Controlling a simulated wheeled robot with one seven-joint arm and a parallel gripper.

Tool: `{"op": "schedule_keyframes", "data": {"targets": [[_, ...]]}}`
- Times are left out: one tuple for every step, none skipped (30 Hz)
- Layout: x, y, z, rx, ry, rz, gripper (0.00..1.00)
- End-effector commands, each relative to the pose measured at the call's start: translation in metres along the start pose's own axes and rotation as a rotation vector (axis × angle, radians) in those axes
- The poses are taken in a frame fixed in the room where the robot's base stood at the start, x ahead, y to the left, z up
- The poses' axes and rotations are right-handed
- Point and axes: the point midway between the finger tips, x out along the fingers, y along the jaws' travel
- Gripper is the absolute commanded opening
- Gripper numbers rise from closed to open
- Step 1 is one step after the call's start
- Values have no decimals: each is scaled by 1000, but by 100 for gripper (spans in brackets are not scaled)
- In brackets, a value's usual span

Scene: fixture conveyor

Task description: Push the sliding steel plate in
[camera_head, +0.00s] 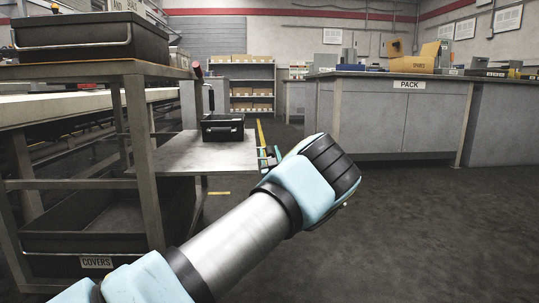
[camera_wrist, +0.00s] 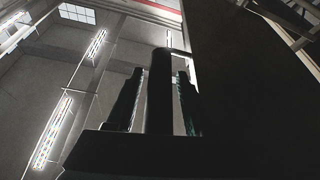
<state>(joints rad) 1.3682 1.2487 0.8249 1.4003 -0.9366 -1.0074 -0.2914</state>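The sliding steel plate (camera_head: 190,158) is a flat grey sheet sticking out to the right from the frame of the conveyor stand. A black box (camera_head: 222,128) stands on its far part. My gripper (camera_head: 266,158) is close to the plate's right edge; contact cannot be made out. In the wrist view the two dark fingers of my gripper (camera_wrist: 160,72) stand apart, with a dark upright bar (camera_wrist: 160,95) between them that I cannot identify. Narrow light gaps show beside the bar. A large dark surface (camera_wrist: 250,90) at the right may be the plate, seen from below.
The stand (camera_head: 135,110) carries a dark tray (camera_head: 92,40) on top and a COVERS bin (camera_head: 85,215) below. A grey PACK counter (camera_head: 390,120) stands at the back right. Shelves with boxes (camera_head: 252,88) are behind. The floor at the right is clear.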

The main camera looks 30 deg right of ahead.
Motion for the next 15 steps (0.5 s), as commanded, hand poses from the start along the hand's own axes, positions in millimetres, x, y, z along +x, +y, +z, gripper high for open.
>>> {"op": "schedule_keyframes", "data": {"targets": [[0, 0, 0, 0, 0, 0, 45], [0, 0, 0, 0, 0, 0, 42], [0, 0, 0, 0, 0, 0, 37], [0, 0, 0, 0, 0, 0, 34], [0, 0, 0, 0, 0, 0, 30], [0, 0, 0, 0, 0, 0, 26], [0, 0, 0, 0, 0, 0, 23], [0, 0, 0, 0, 0, 0, 19], [0, 0, 0, 0, 0, 0, 15], [0, 0, 0, 0, 0, 0, 11], [0, 0, 0, 0, 0, 0, 8], [0, 0, 0, 0, 0, 0, 4], [0, 0, 0, 0, 0, 0, 0], [0, 0, 0, 0, 0, 0, 0], [0, 0, 0, 0, 0, 0, 0]]}}
